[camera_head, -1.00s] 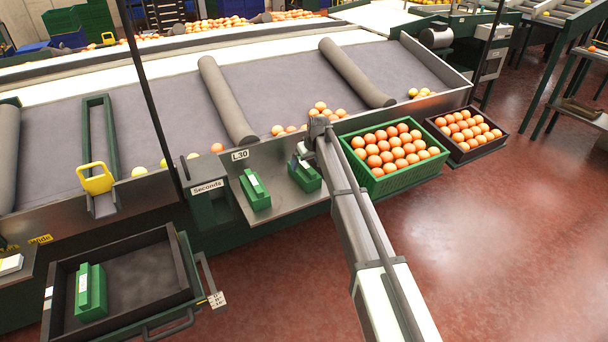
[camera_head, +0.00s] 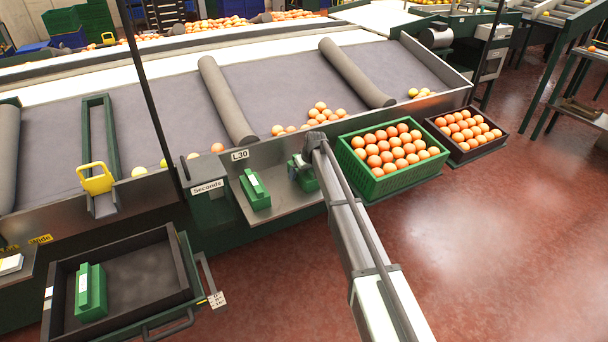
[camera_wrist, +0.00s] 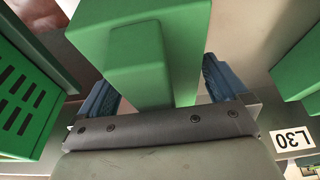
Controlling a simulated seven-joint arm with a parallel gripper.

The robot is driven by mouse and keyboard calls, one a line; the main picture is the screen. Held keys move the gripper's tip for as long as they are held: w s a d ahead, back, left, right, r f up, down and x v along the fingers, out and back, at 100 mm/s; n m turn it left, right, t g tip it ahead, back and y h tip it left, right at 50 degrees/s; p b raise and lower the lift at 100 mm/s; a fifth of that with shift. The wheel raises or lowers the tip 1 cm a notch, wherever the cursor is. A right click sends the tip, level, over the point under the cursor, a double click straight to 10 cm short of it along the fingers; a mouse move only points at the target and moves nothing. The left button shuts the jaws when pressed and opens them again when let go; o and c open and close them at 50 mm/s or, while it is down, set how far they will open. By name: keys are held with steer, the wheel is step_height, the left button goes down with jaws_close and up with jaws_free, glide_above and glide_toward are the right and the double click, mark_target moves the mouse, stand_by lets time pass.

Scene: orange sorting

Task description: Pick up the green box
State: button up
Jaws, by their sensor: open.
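A green box (camera_head: 308,182) stands on the metal shelf left of the orange-filled green crate, partly hidden by my gripper in the head view. In the wrist view this green box (camera_wrist: 140,50) fills the middle, between the two blue fingers of my gripper (camera_wrist: 158,85). The fingers are apart, one on each side of it; I cannot tell whether they touch it. A second green box (camera_head: 256,190) stands to the left on the same shelf. A third green box (camera_head: 91,290) lies in the dark tray at the lower left.
The green crate (camera_head: 376,190) of oranges stands close on the right, with a dark crate (camera_head: 460,157) of oranges beyond it. Behind the shelf is the metal conveyor edge with the L30 label (camera_head: 240,155). The dark tray (camera_head: 150,322) has bare room beside its box.

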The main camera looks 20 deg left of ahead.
steer(key=c, duration=1.2)
steer(key=shift+o, duration=0.2)
